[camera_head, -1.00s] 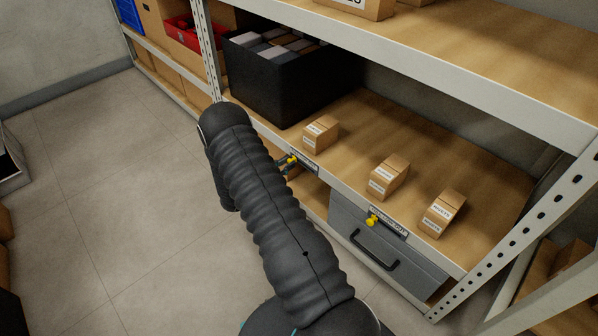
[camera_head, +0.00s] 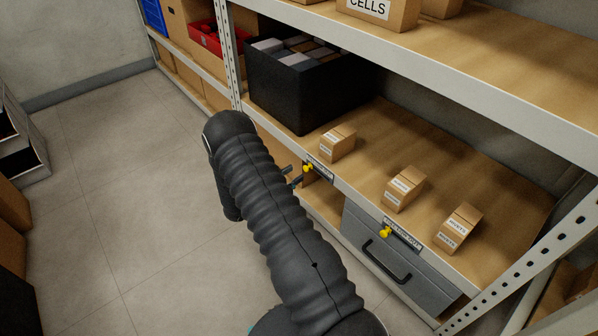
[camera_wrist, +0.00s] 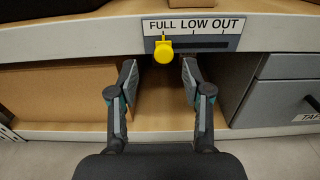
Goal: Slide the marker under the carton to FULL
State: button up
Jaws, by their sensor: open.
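A yellow marker (camera_wrist: 163,50) sits on a dark strip labelled FULL LOW OUT (camera_wrist: 196,32) on the shelf's front edge. In the wrist view it stands under the word FULL. It also shows in the head view (camera_head: 307,168), below and in front of the leftmost small carton (camera_head: 338,143). The carton's lower edge just shows at the top of the wrist view (camera_wrist: 191,3). My gripper (camera_wrist: 160,72) is open and empty. Its fingers are apart, one to each side of the marker and below it in the picture, with no visible contact.
A second yellow marker (camera_head: 386,232) sits on another strip, above a grey drawer (camera_head: 388,262). Two more small cartons (camera_head: 404,188) (camera_head: 460,228) stand to the right. A black bin (camera_head: 300,88) is at the left of the shelf. The floor (camera_head: 120,190) left of my arm is clear.

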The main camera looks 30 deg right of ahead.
jog(key=s+a, duration=0.1)
jog(key=a, duration=0.7)
jog(key=shift+s, duration=0.15)
